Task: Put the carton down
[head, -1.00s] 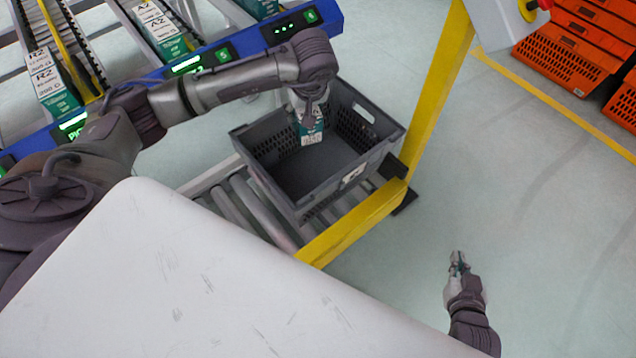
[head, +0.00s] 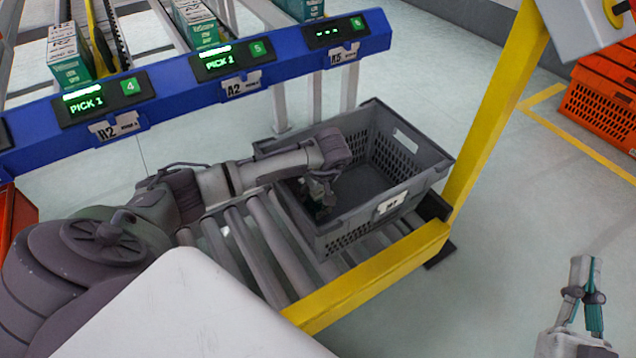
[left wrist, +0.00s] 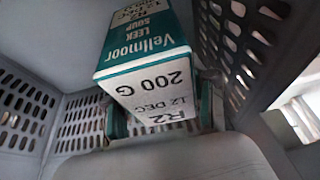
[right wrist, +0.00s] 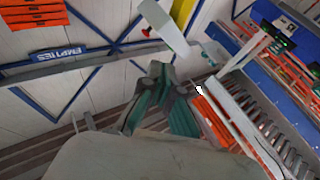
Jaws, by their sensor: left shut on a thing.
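The carton (left wrist: 150,62) is a white and teal box labelled Vellmoor Leek Soup, 200 G, R2. In the left wrist view it sits between the fingers of my left gripper (left wrist: 165,112), which is shut on it. In the head view my left gripper (head: 322,190) reaches down inside the grey tote (head: 402,205), near its left side. The carton is mostly hidden there by the arm and the gripper. Whether it touches the tote floor cannot be told. My right gripper (head: 588,265) is empty, away at the lower right, its fingertips together in the right wrist view (right wrist: 162,72).
The tote stands on a roller conveyor (head: 255,240) beside a yellow post (head: 495,110) and rail. A blue rack beam (head: 180,85) with pick displays and cartons in lanes runs behind. Orange totes (head: 600,110) stand at the right. The tote's right part looks free.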

